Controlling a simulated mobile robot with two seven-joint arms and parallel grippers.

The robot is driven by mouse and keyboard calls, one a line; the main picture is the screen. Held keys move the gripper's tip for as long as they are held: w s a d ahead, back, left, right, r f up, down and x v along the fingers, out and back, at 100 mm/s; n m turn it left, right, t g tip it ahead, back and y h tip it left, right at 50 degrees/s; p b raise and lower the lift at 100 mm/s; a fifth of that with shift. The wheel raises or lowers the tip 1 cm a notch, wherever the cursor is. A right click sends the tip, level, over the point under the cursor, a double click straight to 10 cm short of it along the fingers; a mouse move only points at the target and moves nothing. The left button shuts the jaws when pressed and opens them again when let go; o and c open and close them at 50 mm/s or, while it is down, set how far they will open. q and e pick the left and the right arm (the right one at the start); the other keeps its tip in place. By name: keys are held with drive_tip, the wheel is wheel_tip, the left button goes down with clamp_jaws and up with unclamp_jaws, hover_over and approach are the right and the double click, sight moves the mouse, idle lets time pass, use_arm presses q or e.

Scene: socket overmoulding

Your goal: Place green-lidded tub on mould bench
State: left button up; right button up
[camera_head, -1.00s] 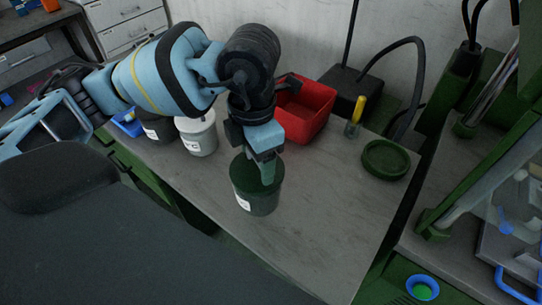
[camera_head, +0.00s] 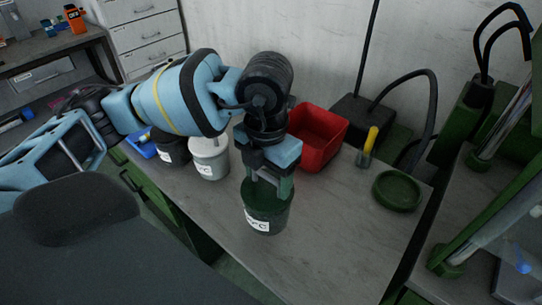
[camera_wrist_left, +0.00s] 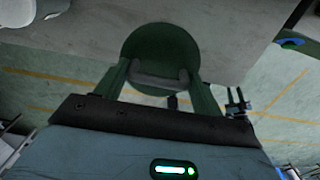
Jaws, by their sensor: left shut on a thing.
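The green-lidded tub (camera_head: 265,218), dark green with a white label, is upright at the grey bench top (camera_head: 330,250), near its front edge. I cannot tell whether its base touches the bench. My left gripper (camera_head: 268,190) comes down from above and is shut on the tub at its lid. In the left wrist view the round green lid (camera_wrist_left: 160,42) lies beyond the two fingers, with a grey bar between them. The floor shows beside and below the lid there. My right gripper is not in view.
A white tub (camera_head: 210,160), a dark tub (camera_head: 173,152) and a blue tray (camera_head: 141,146) stand left. A red bin (camera_head: 318,140), a yellow-handled tool (camera_head: 369,146) and a green dish (camera_head: 398,192) are behind and right. Green-framed equipment (camera_head: 490,190) is far right. The front right bench top is clear.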

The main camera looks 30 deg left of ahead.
use_arm(q)
drive_tip(key=w+a+f, duration=0.1)
drive_tip(key=w+a, duration=0.6)
drive_tip(key=w, duration=0.3)
drive_tip(key=shift+w, duration=0.3)
drive_tip(key=shift+a, duration=0.15)
drive_tip(key=shift+w+a+f, duration=0.1)
drive_tip(key=shift+w+f, duration=0.1)
drive_tip(key=shift+f, duration=0.75)
drive_tip(key=shift+w+a+f, duration=0.1)
drive_tip(key=shift+w+f, duration=0.05)
drive_tip(key=shift+f, duration=0.75)
drive_tip(key=o, duration=1.8)
drive_tip(key=shift+f, duration=0.15)
wheel_tip(320, 180, up, 12)
drive_tip(key=shift+p, duration=0.3)
